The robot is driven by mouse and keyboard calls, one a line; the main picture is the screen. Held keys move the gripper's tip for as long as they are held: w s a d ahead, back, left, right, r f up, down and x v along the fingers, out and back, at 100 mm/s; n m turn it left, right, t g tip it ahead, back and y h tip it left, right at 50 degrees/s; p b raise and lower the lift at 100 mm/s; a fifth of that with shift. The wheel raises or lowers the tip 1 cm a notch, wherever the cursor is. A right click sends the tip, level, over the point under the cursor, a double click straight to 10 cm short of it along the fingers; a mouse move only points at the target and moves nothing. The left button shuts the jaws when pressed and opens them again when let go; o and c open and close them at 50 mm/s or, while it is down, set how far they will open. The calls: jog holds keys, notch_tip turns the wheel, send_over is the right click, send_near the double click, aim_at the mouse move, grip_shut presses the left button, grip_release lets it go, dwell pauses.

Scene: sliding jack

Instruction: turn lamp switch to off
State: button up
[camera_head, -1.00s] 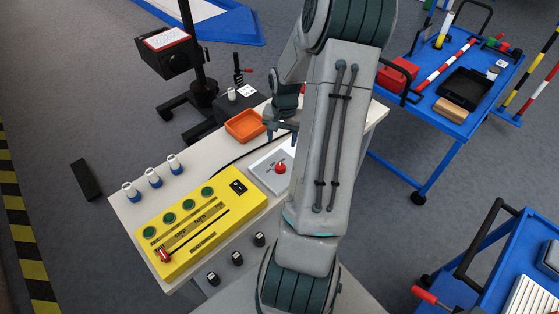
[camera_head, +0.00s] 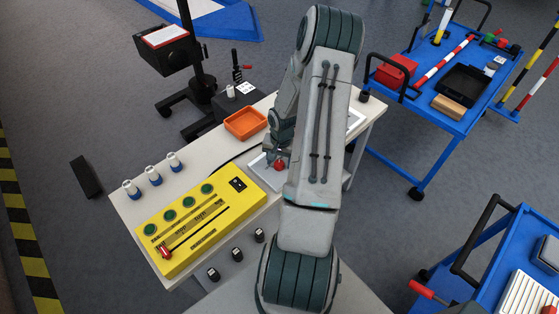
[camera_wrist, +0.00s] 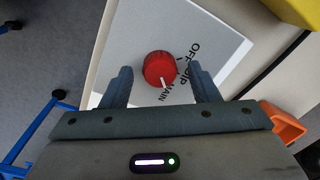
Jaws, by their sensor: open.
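The lamp switch is a red round knob (camera_wrist: 159,68) with a white pointer line, on a grey-white plate (camera_wrist: 205,30) with black lettering. The lettering includes "OFF", "DIP" and "MAIN". In the wrist view the pointer aims down, toward the "MAIN" lettering. My gripper (camera_wrist: 160,80) is open, with one finger on each side of the knob and a gap to both. Whether the fingertips are level with the knob I cannot tell. In the head view the knob (camera_head: 279,165) shows just below my gripper (camera_head: 275,154), and my arm hides part of the plate.
A yellow panel (camera_head: 205,215) with green buttons and a red-handled slider lies left of the plate. An orange tray (camera_head: 245,124) stands behind it. Several small white-and-blue bottles (camera_head: 153,177) line the table's left edge. Blue carts (camera_head: 440,95) stand to the right.

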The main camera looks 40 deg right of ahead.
jog(key=shift+f, duration=0.3)
jog(key=c, duration=1)
